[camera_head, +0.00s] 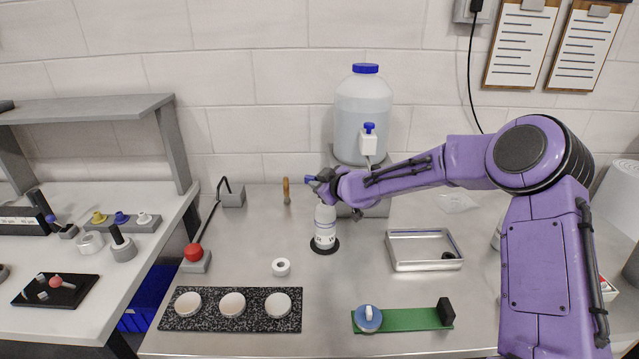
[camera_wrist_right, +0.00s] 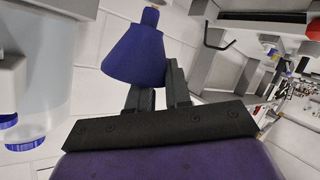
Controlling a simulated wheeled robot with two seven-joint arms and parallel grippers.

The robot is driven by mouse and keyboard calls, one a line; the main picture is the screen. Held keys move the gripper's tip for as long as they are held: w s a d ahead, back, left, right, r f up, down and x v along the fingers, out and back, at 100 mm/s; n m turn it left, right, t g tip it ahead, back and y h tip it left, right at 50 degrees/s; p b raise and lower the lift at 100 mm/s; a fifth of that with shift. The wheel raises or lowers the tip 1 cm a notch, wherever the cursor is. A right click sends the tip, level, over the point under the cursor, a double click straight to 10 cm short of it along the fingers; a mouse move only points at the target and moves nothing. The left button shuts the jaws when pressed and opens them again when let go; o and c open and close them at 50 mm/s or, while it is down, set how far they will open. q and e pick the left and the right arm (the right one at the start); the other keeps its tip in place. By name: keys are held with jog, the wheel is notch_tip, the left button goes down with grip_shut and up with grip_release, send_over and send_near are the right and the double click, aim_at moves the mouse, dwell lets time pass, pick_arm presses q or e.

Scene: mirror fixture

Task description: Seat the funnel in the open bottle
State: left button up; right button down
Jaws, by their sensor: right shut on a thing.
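My right gripper (camera_head: 318,181) is shut on the blue funnel (camera_wrist_right: 135,52). In the right wrist view the funnel sits at the fingertips (camera_wrist_right: 160,85), its wide end close to them and its narrow spout pointing away to the top of the picture. In the head view only a bit of the funnel (camera_head: 309,178) shows beside the dark fingers. The white labelled bottle (camera_head: 325,230) stands upright on a black disc, just below the gripper. The gripper hides the bottle's mouth, so I cannot tell if the spout touches it. My left gripper is not in view.
A large tank with a blue cap (camera_head: 364,100) and tap stands behind the arm. A metal tray (camera_head: 424,263) lies right of the bottle. A white ring (camera_head: 281,267), a speckled mat with white dishes (camera_head: 180,322) and a green strip (camera_head: 400,319) lie in front.

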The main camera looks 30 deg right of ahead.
jog(key=shift+f+b, duration=0.95)
jog(key=shift+f, duration=0.3)
dwell(0.4)
jog(key=c, duration=1)
grip_release()
jog(key=shift+s+r, duration=0.1)
jog(key=shift+s+r, duration=0.1)
jog(key=shift+s, duration=0.2)
jog(key=v, duration=0.9)
jog(key=shift+s+r+p, duration=0.15)
jog(key=shift+s+p, duration=0.2)
